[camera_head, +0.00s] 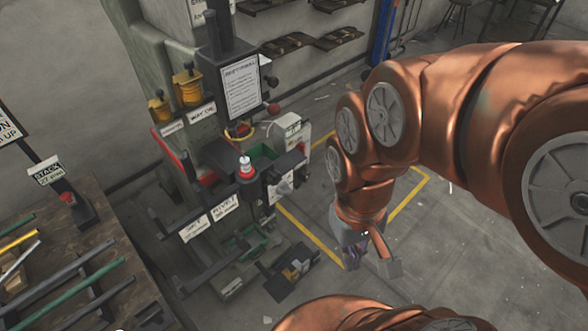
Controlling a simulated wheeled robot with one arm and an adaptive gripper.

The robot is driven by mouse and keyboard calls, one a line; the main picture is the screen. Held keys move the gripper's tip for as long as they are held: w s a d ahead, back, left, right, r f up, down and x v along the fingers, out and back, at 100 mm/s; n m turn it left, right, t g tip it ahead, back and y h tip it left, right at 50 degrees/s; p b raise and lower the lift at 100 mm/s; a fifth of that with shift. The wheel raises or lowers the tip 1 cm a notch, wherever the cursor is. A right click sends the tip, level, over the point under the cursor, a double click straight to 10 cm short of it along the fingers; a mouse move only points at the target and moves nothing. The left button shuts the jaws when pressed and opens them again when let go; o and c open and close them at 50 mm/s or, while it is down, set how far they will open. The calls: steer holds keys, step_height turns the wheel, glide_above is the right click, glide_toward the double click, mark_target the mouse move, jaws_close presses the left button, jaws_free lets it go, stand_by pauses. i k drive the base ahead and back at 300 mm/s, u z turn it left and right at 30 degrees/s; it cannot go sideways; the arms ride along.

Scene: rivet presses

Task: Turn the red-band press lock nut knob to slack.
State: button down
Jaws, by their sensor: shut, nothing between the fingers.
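A dark press (228,95) with a white notice plate stands left of centre, and a red and yellow ring (238,131) sits under its head. A small dark red knob (273,109) sticks out at the right of the head. I cannot tell whether it is the lock nut knob, or how any knob is set. A white cone-shaped part with a red band (246,170) stands lower on the press front. My gripper (372,262) hangs right of the press, well apart from it, shut and empty, pointing down over the floor.
A rack with coloured rods (70,290) fills the lower left. A pedal unit (292,272) sits low in front of the press. Yellow-lined floor (408,205) lies around my gripper; my copper arm covers the right.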

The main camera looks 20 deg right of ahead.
mark_target(303, 175)
steer(key=z, duration=0.65)
steer(key=k, duration=0.85)
steer(key=u, duration=1.05)
